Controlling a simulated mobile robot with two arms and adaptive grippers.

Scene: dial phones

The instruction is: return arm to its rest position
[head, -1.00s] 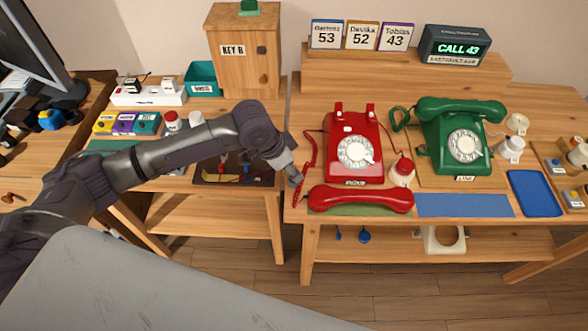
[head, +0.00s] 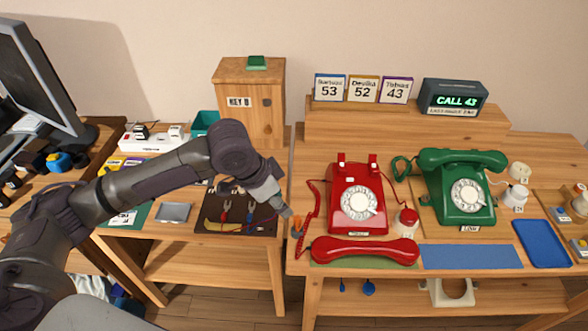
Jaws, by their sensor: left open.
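My left arm reaches in from the left across the left workbench. Its left gripper (head: 295,222) is open and hangs at the gap between the two benches, just left of the red phone. The red dial phone (head: 358,200) stands on the right table, and its red handset (head: 365,253) lies off the hook in front of it on a green mat. My right gripper is not in view.
A dark tool mat (head: 238,212) lies under my forearm. A wooden KEY B cabinet (head: 245,98) stands behind. A red-topped white bottle (head: 406,222) stands by the red phone. A blue mat (head: 468,257), a blue tray (head: 542,243) and a CALL 43 display (head: 453,98) are to the right.

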